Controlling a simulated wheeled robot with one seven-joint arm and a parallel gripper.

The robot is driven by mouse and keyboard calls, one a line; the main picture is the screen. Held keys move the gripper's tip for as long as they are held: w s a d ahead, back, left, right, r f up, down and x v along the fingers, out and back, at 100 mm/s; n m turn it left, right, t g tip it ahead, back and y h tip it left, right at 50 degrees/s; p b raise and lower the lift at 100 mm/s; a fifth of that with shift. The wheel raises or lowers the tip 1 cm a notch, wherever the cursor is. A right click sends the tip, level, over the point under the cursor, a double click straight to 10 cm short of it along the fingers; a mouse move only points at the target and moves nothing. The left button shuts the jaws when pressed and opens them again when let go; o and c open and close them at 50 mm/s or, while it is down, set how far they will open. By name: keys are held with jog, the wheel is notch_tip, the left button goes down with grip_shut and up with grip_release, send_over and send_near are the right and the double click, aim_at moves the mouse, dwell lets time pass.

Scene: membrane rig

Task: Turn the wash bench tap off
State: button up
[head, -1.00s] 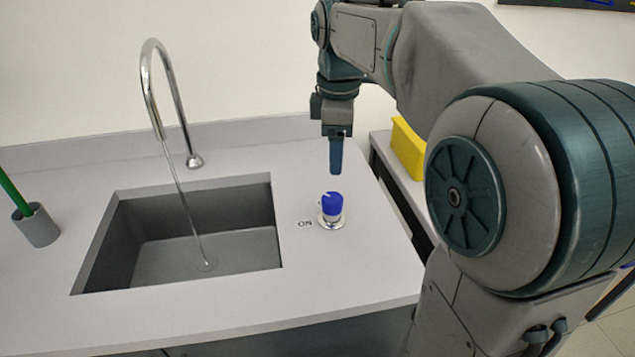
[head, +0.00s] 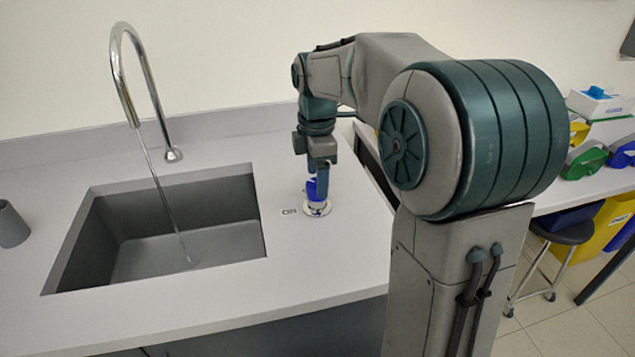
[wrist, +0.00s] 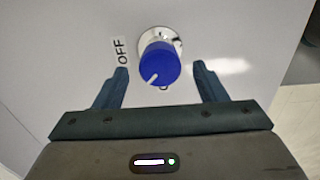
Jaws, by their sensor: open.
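The tap's blue knob (wrist: 160,63) stands on a round metal base (wrist: 160,36) on the bench, right of the sink. The curved metal spout (head: 128,75) pours a thin stream of water (head: 160,190) into the sink (head: 150,230). My gripper (wrist: 162,74) is open, its fingers on either side of the knob with gaps visible. In the head view it partly hides the knob (head: 312,190).
The grey bench top (head: 330,265) is clear around the knob. A grey cup (head: 12,225) stands at the far left.

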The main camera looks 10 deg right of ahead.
jog(key=shift+f, duration=0.95)
jog(key=shift+c, duration=0.4)
jog(key=c, duration=0.9)
jog(key=shift+r+m, duration=0.1)
jog(key=shift+m, duration=0.3)
jog(key=m+p, duration=0.1)
jog(key=m, duration=0.2)
jog(key=shift+m+p, duration=0.3)
jog(key=shift+p, duration=0.05)
jog(key=shift+m+p, duration=0.55)
jog(key=shift+m, duration=1.65)
